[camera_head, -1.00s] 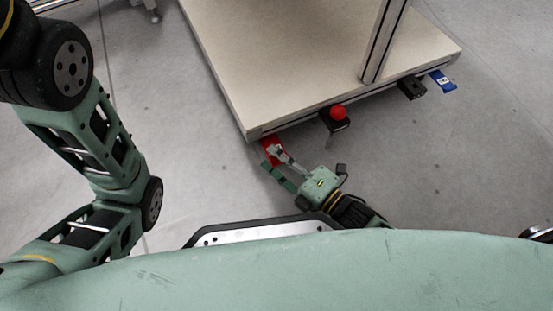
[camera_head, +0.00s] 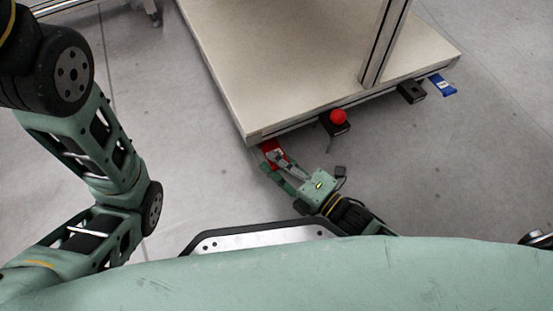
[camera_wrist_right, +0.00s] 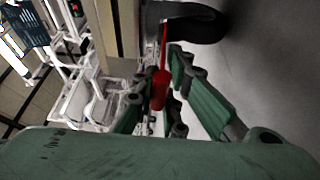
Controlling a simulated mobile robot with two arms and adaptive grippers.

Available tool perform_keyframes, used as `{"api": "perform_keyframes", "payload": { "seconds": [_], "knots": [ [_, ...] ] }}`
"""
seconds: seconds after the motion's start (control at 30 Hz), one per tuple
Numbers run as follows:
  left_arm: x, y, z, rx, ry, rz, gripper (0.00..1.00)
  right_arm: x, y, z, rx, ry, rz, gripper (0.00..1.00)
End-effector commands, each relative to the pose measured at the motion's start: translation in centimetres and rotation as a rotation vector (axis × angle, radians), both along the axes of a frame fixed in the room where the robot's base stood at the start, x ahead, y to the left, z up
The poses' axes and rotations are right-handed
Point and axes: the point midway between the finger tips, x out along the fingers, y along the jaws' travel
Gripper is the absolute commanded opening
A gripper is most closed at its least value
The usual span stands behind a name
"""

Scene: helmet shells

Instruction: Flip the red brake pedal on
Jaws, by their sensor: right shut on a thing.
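The red brake pedal (camera_head: 270,148) sticks out below the near left corner of the cart's tabletop in the head view. In the right wrist view the red pedal (camera_wrist_right: 160,90) shows edge-on between the fingers. My right gripper (camera_head: 277,168) is at the pedal, its fingers closed on it; the fingers (camera_wrist_right: 158,100) also show on both sides of the red part in the wrist view. The fingertips partly cover the pedal. My left gripper is out of the head view; only the left arm shows.
The cart's pale tabletop (camera_head: 300,60) has an upright metal post (camera_head: 385,40). A red knob (camera_head: 338,116) on a black box, a black block (camera_head: 411,92) and a blue tag (camera_head: 441,84) line its front edge. A dark caster wheel (camera_wrist_right: 195,24) is near the pedal. Open grey floor lies to the right.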

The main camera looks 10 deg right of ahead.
Motion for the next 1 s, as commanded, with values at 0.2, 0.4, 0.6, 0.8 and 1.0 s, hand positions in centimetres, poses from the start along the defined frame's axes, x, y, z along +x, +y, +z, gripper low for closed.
{"api": "perform_keyframes", "payload": {
  "seconds": [0.2,0.4,0.6,0.8,1.0],
  "knots": [
    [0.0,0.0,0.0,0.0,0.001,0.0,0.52,0.0,0.0,-0.1,0.004,-0.009,-0.002,0.0],
    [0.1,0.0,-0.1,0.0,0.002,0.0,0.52,0.2,-0.1,-0.7,0.028,-0.081,-0.005,0.0],
    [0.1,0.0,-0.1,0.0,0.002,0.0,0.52,0.0,0.0,-1.1,0.037,-0.114,-0.001,0.0],
    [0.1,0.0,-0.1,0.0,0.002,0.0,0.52,0.0,-0.1,-1.2,0.035,-0.111,-0.001,0.0],
    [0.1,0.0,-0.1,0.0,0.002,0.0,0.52,0.0,0.0,-1.2,0.035,-0.111,0.0,0.24]
  ]
}}
